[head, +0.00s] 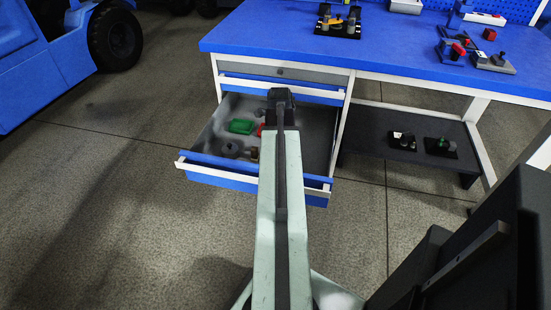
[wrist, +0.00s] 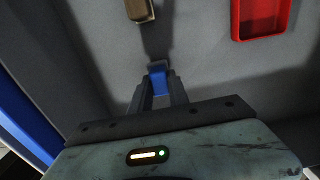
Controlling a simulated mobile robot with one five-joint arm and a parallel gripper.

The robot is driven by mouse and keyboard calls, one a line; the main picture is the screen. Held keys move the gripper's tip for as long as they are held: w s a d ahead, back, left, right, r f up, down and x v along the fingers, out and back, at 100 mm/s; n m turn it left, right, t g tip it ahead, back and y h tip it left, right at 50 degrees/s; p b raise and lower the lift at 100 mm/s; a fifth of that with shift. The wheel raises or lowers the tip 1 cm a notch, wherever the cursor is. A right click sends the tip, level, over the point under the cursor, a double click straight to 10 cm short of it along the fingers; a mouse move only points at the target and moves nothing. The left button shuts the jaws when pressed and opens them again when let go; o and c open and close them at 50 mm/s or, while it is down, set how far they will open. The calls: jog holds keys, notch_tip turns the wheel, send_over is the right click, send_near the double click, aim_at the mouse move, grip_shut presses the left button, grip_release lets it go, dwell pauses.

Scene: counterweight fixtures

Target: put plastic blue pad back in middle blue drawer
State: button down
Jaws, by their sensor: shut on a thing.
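The blue-fronted drawer (head: 222,176) under the bench is pulled open in the head view. The wrist view shows its grey floor (wrist: 195,55) and a blue strip along the left side. My gripper (wrist: 158,84) is over the drawer's inside and shut on the blue pad (wrist: 158,79), a small blue piece between its fingertips. How high the pad is above the floor is hard to tell. In the head view my arm hides the pad and the fingertips.
A green block (head: 241,126), a dark round part (head: 231,149) and a red tray (wrist: 262,17) lie in the drawer; a tan block (wrist: 139,10) lies ahead of my gripper. The blue benchtop (head: 270,43) overhangs behind. A dark shelf (head: 400,150) is at right.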

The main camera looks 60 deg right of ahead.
jog(key=shift+f, duration=0.8)
jog(key=shift+w+a+r, duration=0.1)
jog(key=shift+r, duration=0.15)
jog(key=shift+f, duration=0.25)
jog(key=c, duration=1.3)
grip_release()
jog(key=shift+r, duration=0.1)
jog(key=shift+o, duration=0.2)
notch_tip(320, 180, up, 12)
jog(key=p, duration=1.2)
jog(key=shift+r, duration=0.15)
